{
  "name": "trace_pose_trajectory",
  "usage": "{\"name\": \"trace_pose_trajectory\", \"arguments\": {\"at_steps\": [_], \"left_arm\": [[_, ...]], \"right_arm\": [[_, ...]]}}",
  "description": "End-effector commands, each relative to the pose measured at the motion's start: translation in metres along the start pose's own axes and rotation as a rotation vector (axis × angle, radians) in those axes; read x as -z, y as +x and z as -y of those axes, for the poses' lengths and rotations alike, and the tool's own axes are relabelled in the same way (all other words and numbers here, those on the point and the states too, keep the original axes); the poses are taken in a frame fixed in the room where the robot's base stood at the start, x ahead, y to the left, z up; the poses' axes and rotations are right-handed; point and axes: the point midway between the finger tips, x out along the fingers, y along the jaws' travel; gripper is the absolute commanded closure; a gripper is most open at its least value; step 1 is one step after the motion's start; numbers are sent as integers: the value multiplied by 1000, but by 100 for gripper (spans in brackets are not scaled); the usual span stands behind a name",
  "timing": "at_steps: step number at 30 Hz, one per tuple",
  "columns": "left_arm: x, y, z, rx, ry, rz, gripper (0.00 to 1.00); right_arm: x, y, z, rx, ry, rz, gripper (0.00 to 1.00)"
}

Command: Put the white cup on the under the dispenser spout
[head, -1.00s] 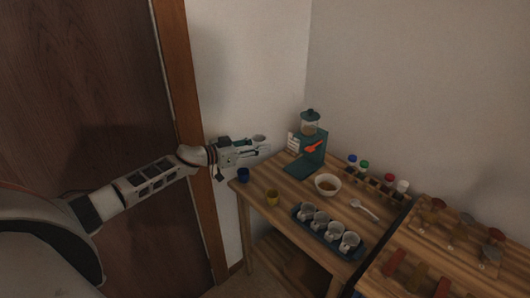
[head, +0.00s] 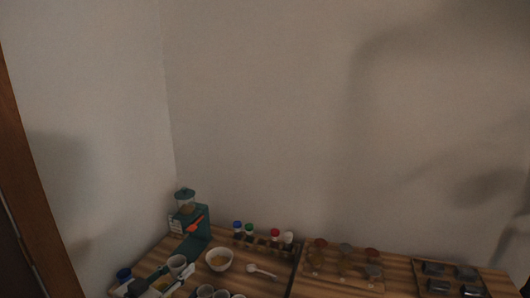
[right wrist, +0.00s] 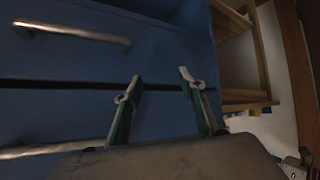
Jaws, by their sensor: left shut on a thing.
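My left gripper (head: 178,273) comes in from the bottom left and is shut on this cup. The cup appears just short of the dispenser's base; whether it touches the table is hard to tell. The dispenser has a clear hopper and an orange lever (head: 195,225). In the right wrist view my right gripper (right wrist: 158,88) has its two fingers apart with nothing between them.
A bowl (head: 219,260), a white spoon (head: 262,272) and a rack of coloured-lid jars (head: 262,240) lie to the right. Blue drawers (right wrist: 100,70) with metal handles face my right gripper.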

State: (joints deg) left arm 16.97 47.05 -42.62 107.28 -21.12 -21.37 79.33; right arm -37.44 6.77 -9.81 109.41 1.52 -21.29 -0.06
Motion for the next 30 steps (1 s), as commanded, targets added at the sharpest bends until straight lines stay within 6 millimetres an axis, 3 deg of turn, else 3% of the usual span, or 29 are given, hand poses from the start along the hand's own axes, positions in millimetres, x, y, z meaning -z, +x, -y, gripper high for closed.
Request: {"name": "trace_pose_trajectory", "arguments": {"at_steps": [1, 3, 12, 21, 30], "left_arm": [[0, -9, -15, 17, -15, 0, 80], [2, -20, -28, 50, -21, 0, 80], [15, -81, -58, 220, -46, 1, 80], [24, -144, -61, 371, -58, 1, 80], [27, -162, -59, 410, -61, -3, 80]], "right_arm": [[-1, 0, -1, -1, -3, 1, 60], [-1, 0, -2, -1, -6, 1, 60], [-2, -1, -3, -1, -9, 2, 60], [-1, 0, 0, 1, -1, 1, 60], [0, 0, 3, 2, 6, 0, 60]]}}
